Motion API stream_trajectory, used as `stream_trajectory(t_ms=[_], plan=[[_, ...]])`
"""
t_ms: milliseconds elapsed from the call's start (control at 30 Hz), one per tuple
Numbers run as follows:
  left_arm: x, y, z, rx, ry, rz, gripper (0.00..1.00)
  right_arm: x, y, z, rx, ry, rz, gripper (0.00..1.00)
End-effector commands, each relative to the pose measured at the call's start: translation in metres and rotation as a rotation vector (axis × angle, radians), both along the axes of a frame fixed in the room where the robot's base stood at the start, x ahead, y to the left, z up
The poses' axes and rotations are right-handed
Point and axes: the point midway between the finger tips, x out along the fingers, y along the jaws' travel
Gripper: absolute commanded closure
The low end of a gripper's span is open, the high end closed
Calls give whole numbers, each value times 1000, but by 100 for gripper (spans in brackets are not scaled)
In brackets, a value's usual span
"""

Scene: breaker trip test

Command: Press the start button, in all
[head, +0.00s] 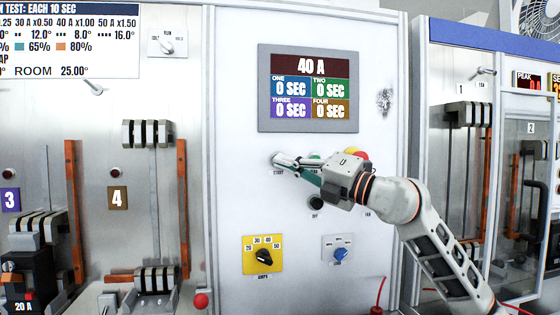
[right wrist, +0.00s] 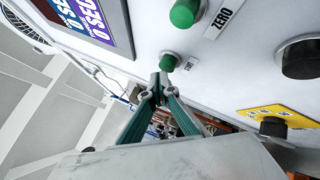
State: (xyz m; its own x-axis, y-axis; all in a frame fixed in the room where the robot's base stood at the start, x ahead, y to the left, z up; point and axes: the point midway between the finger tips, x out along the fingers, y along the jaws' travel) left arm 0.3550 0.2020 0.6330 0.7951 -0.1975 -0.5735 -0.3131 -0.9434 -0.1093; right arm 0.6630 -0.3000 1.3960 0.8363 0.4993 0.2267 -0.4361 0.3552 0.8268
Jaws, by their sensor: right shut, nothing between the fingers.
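The start button (right wrist: 169,61) is a small green cap on the white panel face, with a small label beside it, in the right wrist view. In the head view my fingers cover it, just above a label that seems to read START. My right gripper (head: 277,160) is shut and empty, its fingers pointing left along the panel. In the right wrist view the fingertips (right wrist: 159,85) are right by the start button; I cannot tell if they touch it. My left gripper is not in view.
A larger green button (right wrist: 185,12) is by the ZERO label. A black OFF knob (head: 317,202), a yellow AMPS dial (head: 263,255) and a blue knob (head: 341,254) sit lower. The display (head: 310,88) above reads 40 A and 0 SEC in all four fields.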

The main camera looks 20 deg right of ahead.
Motion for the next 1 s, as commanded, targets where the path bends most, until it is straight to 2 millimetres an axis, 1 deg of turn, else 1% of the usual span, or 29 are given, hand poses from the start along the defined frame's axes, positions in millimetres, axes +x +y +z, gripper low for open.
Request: stream_trajectory(t_ms=[1000], plan=[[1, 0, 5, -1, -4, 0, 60, 10, -3, 1, 0, -1, -1, 100]])
